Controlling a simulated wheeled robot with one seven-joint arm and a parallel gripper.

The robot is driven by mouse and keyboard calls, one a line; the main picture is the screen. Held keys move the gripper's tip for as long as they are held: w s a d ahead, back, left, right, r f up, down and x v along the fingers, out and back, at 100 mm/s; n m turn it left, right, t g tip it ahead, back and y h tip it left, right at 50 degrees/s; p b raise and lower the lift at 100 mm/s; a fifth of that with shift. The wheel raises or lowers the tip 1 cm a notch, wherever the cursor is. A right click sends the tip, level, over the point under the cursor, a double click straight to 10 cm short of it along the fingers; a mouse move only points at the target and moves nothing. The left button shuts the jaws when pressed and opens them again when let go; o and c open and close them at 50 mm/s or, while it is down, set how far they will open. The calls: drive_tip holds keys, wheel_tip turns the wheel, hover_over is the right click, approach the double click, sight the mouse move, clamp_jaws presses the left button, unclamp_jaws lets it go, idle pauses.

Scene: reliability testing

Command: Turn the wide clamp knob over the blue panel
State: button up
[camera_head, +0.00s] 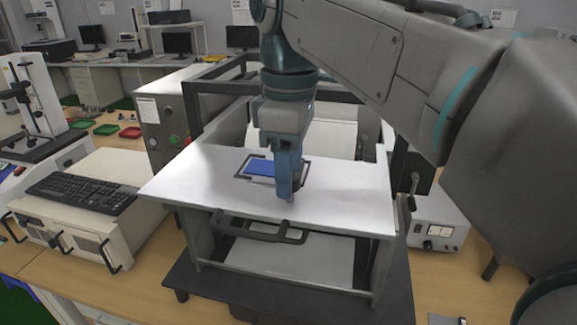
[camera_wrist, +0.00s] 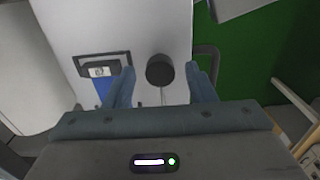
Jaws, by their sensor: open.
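The blue panel (camera_head: 260,168) lies in a dark frame on the white top plate of the machine. It also shows in the wrist view (camera_wrist: 103,89), left of my gripper and partly hidden by a finger. A dark round knob (camera_wrist: 159,69) shows in the wrist view, right of the blue panel, with a thin pale rod or stem below it. My gripper (camera_head: 285,194) points down over the plate beside the panel and hides most of the knob in the head view. In the wrist view my gripper (camera_wrist: 161,72) is open, its blue fingers left and right of the knob. Contact cannot be told.
The white plate (camera_head: 345,200) is mostly clear, with a dark handle (camera_head: 258,230) at its front edge. A dark frame bar (camera_head: 225,88) stands behind. A keyboard (camera_head: 82,192) on a beige case is at left, and a meter box (camera_head: 438,225) at right.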

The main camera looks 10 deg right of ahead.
drive_tip(key=shift+f, duration=0.1)
drive_tip(key=c, duration=1)
drive_tip(key=shift+o, duration=0.2)
drive_tip(key=shift+m, duration=0.3)
drive_tip(key=m+p, duration=0.1)
drive_tip(key=m, duration=0.2)
drive_tip(key=shift+m+p, duration=0.3)
drive_tip(key=m+p, duration=0.1)
drive_tip(key=m, duration=0.3)
drive_tip(key=m+p, duration=0.1)
drive_tip(key=m, duration=0.4)
drive_tip(key=m+p, duration=0.1)
drive_tip(key=m, duration=0.3)
drive_tip(key=shift+m, duration=0.3)
